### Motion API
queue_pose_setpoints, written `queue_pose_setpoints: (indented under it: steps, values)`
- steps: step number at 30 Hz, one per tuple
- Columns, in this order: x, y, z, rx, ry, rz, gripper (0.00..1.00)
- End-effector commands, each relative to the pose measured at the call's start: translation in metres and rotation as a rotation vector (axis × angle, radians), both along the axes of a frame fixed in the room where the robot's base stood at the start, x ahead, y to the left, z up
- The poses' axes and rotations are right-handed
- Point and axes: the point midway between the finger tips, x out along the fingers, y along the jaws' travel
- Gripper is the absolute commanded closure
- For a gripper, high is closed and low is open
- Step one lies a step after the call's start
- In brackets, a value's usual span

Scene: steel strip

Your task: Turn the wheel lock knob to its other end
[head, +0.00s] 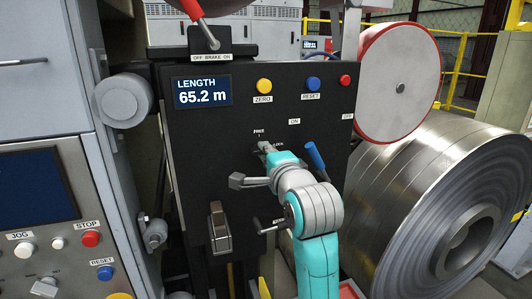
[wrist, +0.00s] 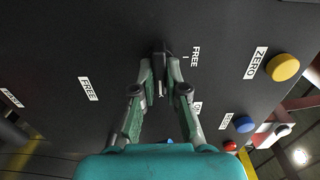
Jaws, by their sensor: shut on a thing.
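The wheel lock knob (wrist: 158,48) is a small dark knob on the black panel (head: 190,150). My gripper (head: 264,148) reaches it from below right in the head view, and its fingers hide most of the knob there. In the wrist view my gripper (wrist: 159,76) has its fingertips closed together on the knob. A FREE label (wrist: 195,57) with a tick lies just right of the knob in the wrist view. In the head view the FREE label (head: 259,132) is above the fingertips, and a partly covered LOCK label (head: 279,143) is beside them. I cannot tell exactly where the knob points.
A blue-handled lever (head: 315,156) stands close right of my wrist. A grey-ended lever (head: 238,181) is at left, with a latch (head: 219,227) and a small crank (head: 267,227) below. Yellow, blue and red buttons line the panel top. A large steel coil (head: 415,190) is at right.

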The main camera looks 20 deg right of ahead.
Motion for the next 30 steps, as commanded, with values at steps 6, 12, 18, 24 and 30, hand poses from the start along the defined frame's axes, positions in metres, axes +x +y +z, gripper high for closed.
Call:
queue_pose_setpoints:
  steps: [6, 12, 18, 24, 30]
  values:
    - [0.0001, -0.0003, -0.0010, 0.025, 0.002, -0.001, 1.00]
    - [0.0001, -0.0004, -0.0011, 0.027, 0.002, -0.001, 1.00]
    - [0.0001, -0.0004, -0.0012, 0.026, 0.003, -0.001, 0.75]
    - [0.0001, -0.0002, -0.0008, 0.026, 0.002, -0.001, 0.62]
    - [-0.0028, -0.0002, -0.0006, 0.025, 0.001, 0.000, 0.62]
